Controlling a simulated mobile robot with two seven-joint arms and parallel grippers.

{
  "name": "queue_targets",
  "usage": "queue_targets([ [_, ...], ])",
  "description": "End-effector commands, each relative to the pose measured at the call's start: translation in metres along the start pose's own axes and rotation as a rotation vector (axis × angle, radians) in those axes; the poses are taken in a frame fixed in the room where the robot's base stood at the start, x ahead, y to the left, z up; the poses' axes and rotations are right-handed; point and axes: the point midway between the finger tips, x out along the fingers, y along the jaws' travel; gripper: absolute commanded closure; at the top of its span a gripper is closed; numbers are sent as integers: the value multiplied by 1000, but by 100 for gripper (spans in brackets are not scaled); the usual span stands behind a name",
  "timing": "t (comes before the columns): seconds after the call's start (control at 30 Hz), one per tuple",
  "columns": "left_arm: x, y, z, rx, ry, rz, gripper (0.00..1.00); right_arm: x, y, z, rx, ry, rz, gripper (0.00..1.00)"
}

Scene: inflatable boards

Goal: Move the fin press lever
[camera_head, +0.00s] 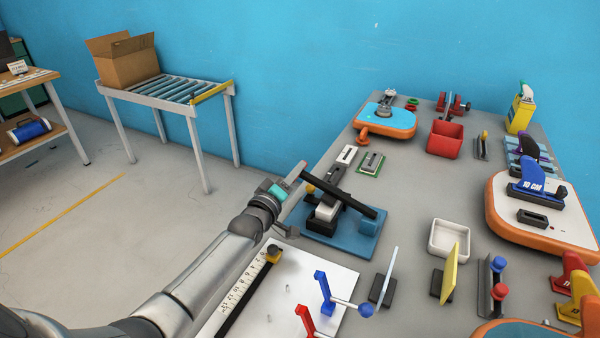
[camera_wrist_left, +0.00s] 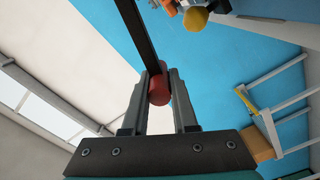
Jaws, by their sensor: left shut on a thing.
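The fin press (camera_head: 362,228) stands on the grey table, with a blue base plate and a black and white block on it. Its lever (camera_head: 345,196) is a long black bar slanting over the press, its upper left end at my left gripper (camera_head: 297,176). In the left wrist view, the left gripper (camera_wrist_left: 159,84) is shut on the red handle (camera_wrist_left: 158,90) of the lever, and the black bar (camera_wrist_left: 137,35) runs up from there. In the head view the handle is mostly hidden by the gripper. My right gripper is not in view.
A white board with a ruler (camera_head: 243,288) and blue and red clamps (camera_head: 323,290) lies in front of the press. A red bin (camera_head: 446,139), a white tray (camera_head: 449,239) and orange-edged boards (camera_head: 540,232) stand farther right. A roller table (camera_head: 180,90) is at the back left.

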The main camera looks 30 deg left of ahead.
Motion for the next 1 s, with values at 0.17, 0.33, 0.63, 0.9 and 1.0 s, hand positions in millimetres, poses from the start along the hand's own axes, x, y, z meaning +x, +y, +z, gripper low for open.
queue_targets([
  [0.17,0,-9,4,5,-1,0,100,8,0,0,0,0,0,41],
  [0.33,0,-10,4,6,-2,0,100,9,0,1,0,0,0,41],
  [0.63,0,-10,4,7,-2,0,100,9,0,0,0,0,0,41],
  [0.9,0,-10,4,6,-2,0,45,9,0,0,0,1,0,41],
  [1.0,0,-10,4,5,-2,0,43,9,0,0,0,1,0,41],
])
